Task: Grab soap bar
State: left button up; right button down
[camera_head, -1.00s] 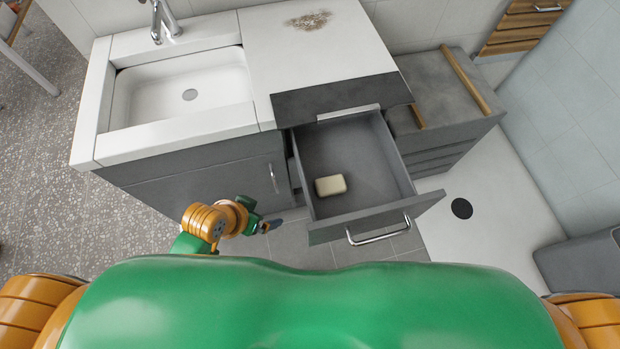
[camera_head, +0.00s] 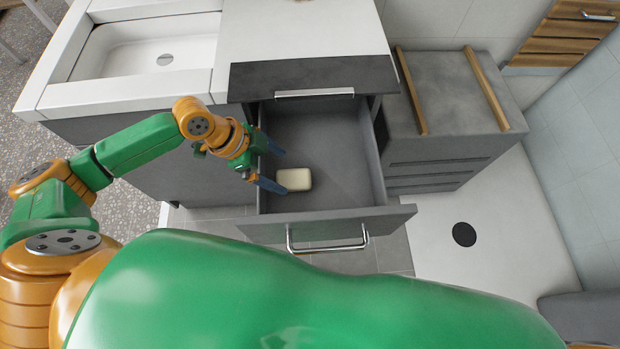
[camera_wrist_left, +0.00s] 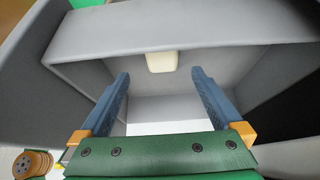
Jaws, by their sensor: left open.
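The cream soap bar (camera_head: 294,180) lies on the floor of the open grey drawer (camera_head: 345,180), near its front left part. It also shows in the left wrist view (camera_wrist_left: 161,62), beyond the fingers and between their lines. My left gripper (camera_head: 277,168) is open and empty at the drawer's left side, with its blue fingers pointing right toward the soap. In the head view one fingertip overlaps or lies very near the soap's left edge; I cannot tell whether they touch. My right gripper is out of view.
The drawer's front panel with its metal handle (camera_head: 327,240) stands on the near side. A white sink (camera_head: 150,55) is at the upper left. A grey cabinet (camera_head: 455,95) with wooden rails stands right of the drawer.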

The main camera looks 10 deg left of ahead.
aim_at(293, 178)
pick_arm(q)
jog(key=x, duration=0.6)
jog(key=shift+w+a+f, duration=0.1)
jog(key=shift+w+a, duration=0.05)
jog(key=shift+a, duration=0.15)
jog(key=c, duration=1.5)
